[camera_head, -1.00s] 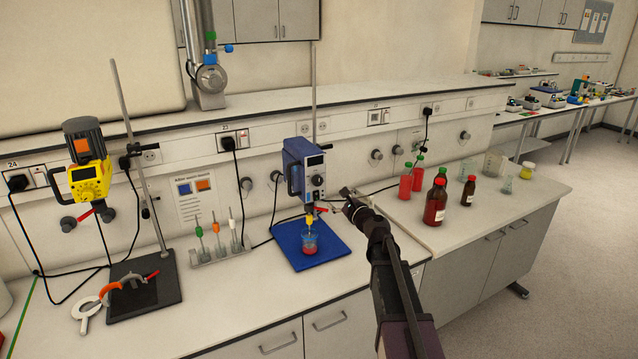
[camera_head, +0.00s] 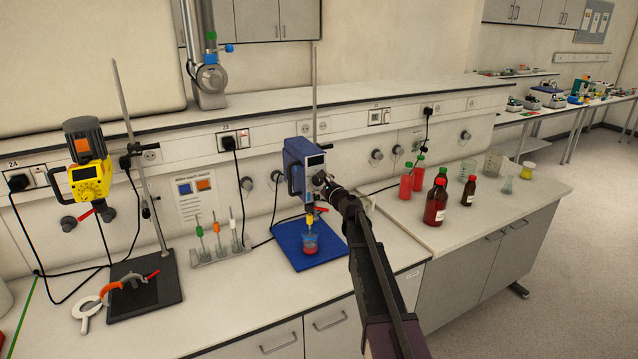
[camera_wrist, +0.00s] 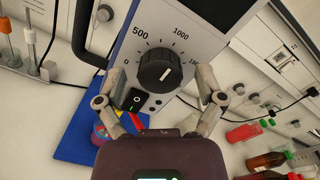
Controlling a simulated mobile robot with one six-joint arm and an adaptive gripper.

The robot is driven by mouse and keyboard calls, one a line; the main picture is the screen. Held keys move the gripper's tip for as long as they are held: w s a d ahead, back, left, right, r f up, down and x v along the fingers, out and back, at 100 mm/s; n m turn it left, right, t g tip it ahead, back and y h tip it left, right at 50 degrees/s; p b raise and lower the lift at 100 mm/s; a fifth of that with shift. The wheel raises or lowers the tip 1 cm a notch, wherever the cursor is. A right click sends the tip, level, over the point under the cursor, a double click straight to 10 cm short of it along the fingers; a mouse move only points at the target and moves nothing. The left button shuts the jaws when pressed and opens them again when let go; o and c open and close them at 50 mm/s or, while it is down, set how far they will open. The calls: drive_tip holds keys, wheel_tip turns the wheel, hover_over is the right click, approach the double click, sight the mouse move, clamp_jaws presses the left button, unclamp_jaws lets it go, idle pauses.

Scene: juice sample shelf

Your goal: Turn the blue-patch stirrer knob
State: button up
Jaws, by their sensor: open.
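The blue stirrer (camera_head: 293,163) hangs on a stand above a blue base plate (camera_head: 290,247). In the wrist view its pale front panel (camera_wrist: 195,42) carries a round black knob (camera_wrist: 157,68) with a white mark and a scale running from 0 past 1000. A black switch (camera_wrist: 134,100) sits below left of the knob. My gripper (camera_head: 322,184) is at the stirrer's front. In the wrist view my open gripper (camera_wrist: 161,76) has one finger on each side of the knob, apart from it. The head view hides the knob behind my gripper.
A yellow stirrer (camera_head: 90,180) with an orange patch stands at the left. A beaker of red liquid (camera_head: 310,243) is under the blue stirrer. A rack (camera_head: 222,253) with several pipettes is to its left. Red and brown bottles (camera_head: 435,201) stand right of my arm.

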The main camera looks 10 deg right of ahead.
drive_tip(key=shift+w, duration=0.15)
drive_tip(key=c, duration=1.2)
drive_tip(key=shift+o, duration=0.2)
drive_tip(key=shift+n, duration=0.5)
drive_tip(key=n, duration=0.7)
drive_tip(key=shift+n+p, duration=0.35)
drive_tip(key=shift+n, duration=0.05)
drive_tip(key=n, duration=0.4)
drive_tip(key=shift+h, duration=0.3)
drive_tip(key=n, duration=0.4)
drive_tip(key=shift+n, duration=0.4)
